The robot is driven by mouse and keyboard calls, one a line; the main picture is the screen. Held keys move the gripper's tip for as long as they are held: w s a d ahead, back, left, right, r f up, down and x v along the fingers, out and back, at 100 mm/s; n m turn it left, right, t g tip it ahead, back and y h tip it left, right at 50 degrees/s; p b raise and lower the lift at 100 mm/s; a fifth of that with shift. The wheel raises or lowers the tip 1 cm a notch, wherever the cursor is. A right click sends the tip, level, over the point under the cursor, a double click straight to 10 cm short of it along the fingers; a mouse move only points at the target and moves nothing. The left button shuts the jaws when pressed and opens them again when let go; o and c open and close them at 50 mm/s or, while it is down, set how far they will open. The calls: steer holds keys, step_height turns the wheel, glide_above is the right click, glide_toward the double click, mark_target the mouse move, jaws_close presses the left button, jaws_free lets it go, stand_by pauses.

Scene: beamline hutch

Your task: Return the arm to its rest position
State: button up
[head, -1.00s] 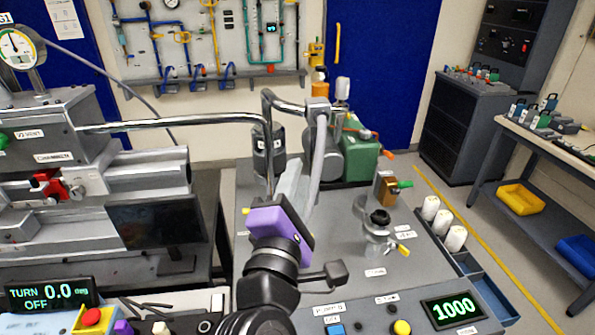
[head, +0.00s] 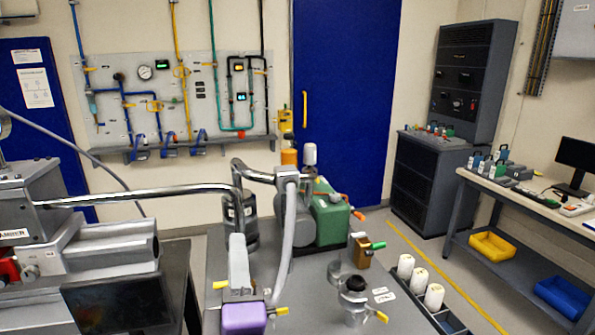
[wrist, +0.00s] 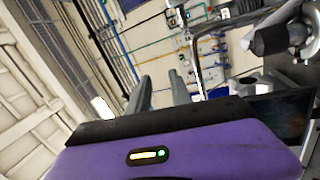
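My gripper (head: 238,242) is at the bottom of the head view, with a purple body and a grey finger pointing up. It stands in front of the steel pipe and the grey bench. In the wrist view, my gripper (wrist: 160,82) shows two grey fingers standing apart with nothing between them. Its purple housing carries a small lit indicator. Most of my arm is below the head view's edge.
A chrome pipe (head: 130,194) crosses behind my gripper. The grey bench (head: 310,280) bears a green pump (head: 330,222) and a black-topped fitting (head: 353,288). White cylinders (head: 420,280) stand at its right edge. Open floor (head: 440,262) lies farther right.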

steer(key=s+d+f+m+g+y, duration=0.2)
steer(key=s+d+f+m, duration=0.8)
steer(key=s+f, duration=0.35)
steer(key=s+d+f+m+g+h, duration=0.1)
steer(key=s+d+f+m+h, duration=0.2)
steer(key=s+d, duration=0.6)
steer(key=s+d+f+m+g+h, duration=0.2)
steer(key=s+d+f+m, duration=0.3)
steer(key=s+d, duration=0.5)
steer(key=s+f+h, duration=0.1)
steer(key=s, duration=0.3)
steer(key=shift+s+d+f+m+g+h, duration=0.2)
steer(key=shift+s+f+m+g+h, duration=0.1)
steer(key=shift+s+m+h, duration=0.1)
